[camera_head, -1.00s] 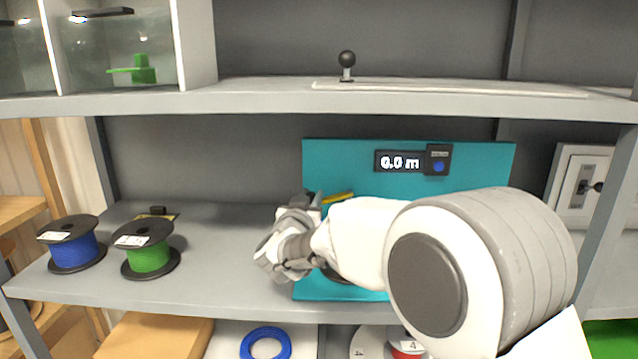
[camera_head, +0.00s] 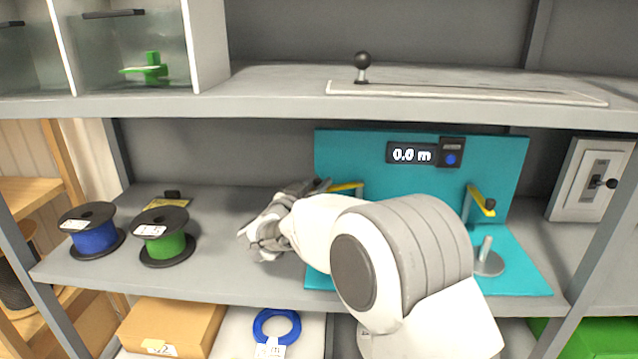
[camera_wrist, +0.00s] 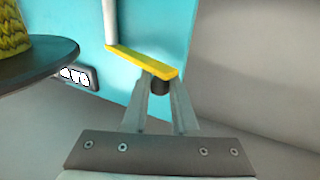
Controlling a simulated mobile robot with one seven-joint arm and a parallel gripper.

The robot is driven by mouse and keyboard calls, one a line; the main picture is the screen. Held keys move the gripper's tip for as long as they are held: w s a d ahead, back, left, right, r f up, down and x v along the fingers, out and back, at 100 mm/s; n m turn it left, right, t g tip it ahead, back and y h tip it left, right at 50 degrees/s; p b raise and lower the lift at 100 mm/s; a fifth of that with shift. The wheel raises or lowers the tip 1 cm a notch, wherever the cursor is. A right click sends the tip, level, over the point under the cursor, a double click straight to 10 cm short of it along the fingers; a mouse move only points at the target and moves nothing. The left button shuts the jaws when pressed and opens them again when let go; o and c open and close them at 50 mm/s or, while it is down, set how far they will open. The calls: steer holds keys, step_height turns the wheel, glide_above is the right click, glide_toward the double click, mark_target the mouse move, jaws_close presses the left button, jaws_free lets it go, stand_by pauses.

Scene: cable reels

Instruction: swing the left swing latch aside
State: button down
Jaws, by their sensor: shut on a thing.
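The left swing latch is a yellow bar (camera_wrist: 140,61) on a pale post (camera_wrist: 110,22), with a dark knob (camera_wrist: 159,87) at its free end. In the wrist view my gripper (camera_wrist: 160,92) has its two fingers shut on that knob. In the head view my gripper (camera_head: 320,187) is at the left end of the left latch (camera_head: 346,187), which points left from its post in front of the teal panel (camera_head: 365,142). My arm hides the middle of the teal unit.
A reel flange (camera_wrist: 35,65) with yellow cable is close at left in the wrist view. Blue (camera_head: 92,237) and green (camera_head: 165,244) reels stand on the shelf at left. An upright peg (camera_head: 486,250) stands on the right of the teal base. The upper shelf (camera_head: 300,108) is overhead.

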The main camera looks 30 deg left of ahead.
steer(key=c, duration=0.7)
jaws_free()
steer(key=shift+s, duration=0.1)
steer(key=s, duration=1.1)
steer(key=s+d, duration=0.1)
steer(key=s, duration=0.5)
steer(key=shift+s, duration=0.1)
steer(key=shift+r, duration=0.1)
